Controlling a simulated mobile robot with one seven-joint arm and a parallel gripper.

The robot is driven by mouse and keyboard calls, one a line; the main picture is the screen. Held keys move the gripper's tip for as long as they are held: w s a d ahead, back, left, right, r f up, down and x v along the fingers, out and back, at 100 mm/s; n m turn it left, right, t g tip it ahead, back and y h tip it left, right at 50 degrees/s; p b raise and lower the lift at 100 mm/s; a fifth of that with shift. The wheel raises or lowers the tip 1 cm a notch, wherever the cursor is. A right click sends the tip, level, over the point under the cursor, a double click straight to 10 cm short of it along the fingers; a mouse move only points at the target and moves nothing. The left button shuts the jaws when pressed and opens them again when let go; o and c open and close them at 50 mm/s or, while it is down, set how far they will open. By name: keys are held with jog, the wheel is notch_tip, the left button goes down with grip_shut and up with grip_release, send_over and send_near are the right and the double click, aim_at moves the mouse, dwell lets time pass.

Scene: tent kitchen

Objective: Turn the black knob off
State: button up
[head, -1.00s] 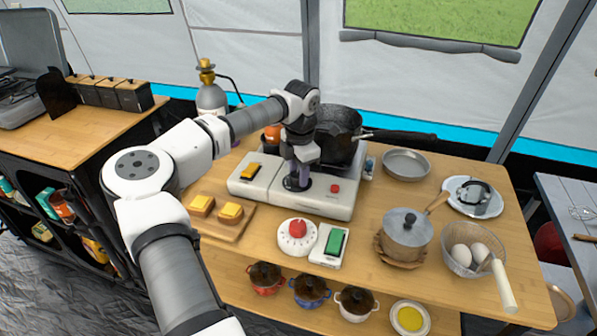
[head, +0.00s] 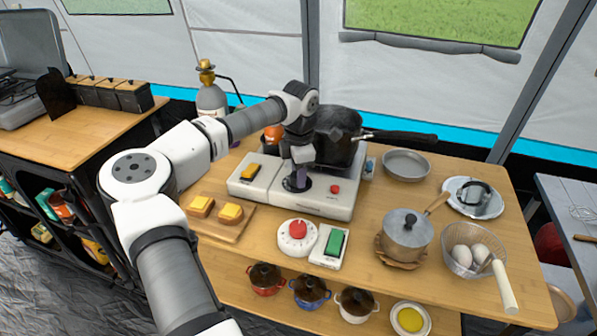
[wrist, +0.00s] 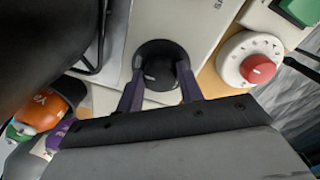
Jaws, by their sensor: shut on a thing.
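The black knob (wrist: 160,66) is on the front panel of the white stove (head: 325,204). In the wrist view my gripper (wrist: 160,80) has its two purple fingers on either side of the knob, shut on it. In the head view my gripper (head: 297,179) comes down from above onto the knob, which is partly hidden behind the fingers. A small pale mark shows on the knob's edge in the wrist view. A yellow switch (head: 249,171) is left of the knob and a red button (head: 335,189) right of it.
A black pan (head: 338,130) sits on the stove behind my gripper. A dial with a red knob (head: 297,230) and a green-topped block (head: 334,243) stand in front. A lidded pot (head: 408,236) is to the right. Bread with butter (head: 215,208) lies on a board at left.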

jog(key=o, duration=1)
jog(key=shift+r, duration=0.1)
jog(key=r, duration=0.4)
jog(key=r+b, duration=0.1)
jog(key=r, duration=0.4)
jog(key=r+b, duration=0.1)
jog(key=r, duration=0.3)
jog(key=shift+s+d+r, duration=0.15)
jog(key=shift+s+r, duration=0.2)
jog(key=shift+s, duration=0.05)
